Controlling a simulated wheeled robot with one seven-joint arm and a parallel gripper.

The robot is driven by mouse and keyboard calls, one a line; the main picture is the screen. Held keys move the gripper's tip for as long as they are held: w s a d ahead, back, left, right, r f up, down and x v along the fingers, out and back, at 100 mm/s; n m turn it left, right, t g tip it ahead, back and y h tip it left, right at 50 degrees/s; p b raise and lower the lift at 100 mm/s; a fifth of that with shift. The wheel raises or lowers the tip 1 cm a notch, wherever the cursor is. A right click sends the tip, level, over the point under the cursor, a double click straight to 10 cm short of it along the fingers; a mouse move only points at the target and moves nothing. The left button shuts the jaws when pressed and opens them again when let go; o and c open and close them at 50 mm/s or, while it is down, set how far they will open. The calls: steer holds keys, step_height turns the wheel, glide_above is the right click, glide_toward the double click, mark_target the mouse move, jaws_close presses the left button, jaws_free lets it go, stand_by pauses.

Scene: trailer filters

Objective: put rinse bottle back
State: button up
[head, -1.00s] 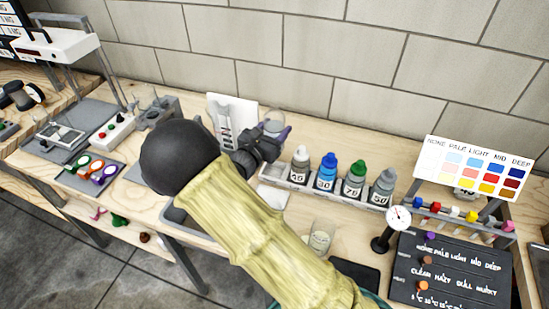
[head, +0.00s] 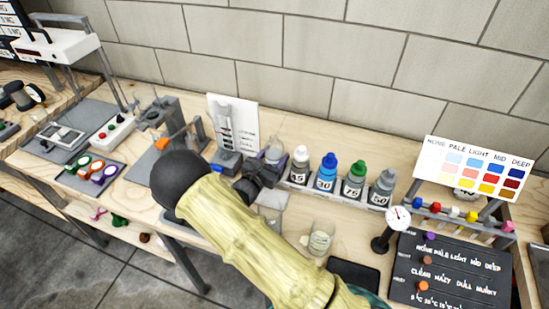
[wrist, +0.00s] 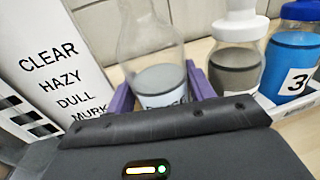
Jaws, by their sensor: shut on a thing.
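The rinse bottle (wrist: 155,60) is a clear bottle with grey liquid low inside and a partly hidden label. In the wrist view it stands between the purple fingers of my gripper (wrist: 160,98), which is shut on it. In the head view the bottle (head: 273,150) shows just beyond my gripper (head: 268,166), left of the row of dropper bottles. My arm and gripper hide its lower part, so I cannot tell whether its base touches the bench.
The dropper bottle rack (head: 335,195) stands close on the right, with white, blue, green and grey capped bottles. A white clarity card (head: 243,125) stands close behind on the left. A glass beaker (head: 321,238) and a gauge (head: 398,217) stand nearer the front.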

steer(key=shift+f, duration=0.4)
steer(key=shift+f, duration=0.15)
steer(key=o, duration=1.2)
steer(key=shift+s, duration=0.1)
steer(key=b+v, duration=0.1)
steer(key=v, duration=1)
steer(key=shift+s+a, duration=0.25)
steer(key=shift+s, duration=0.05)
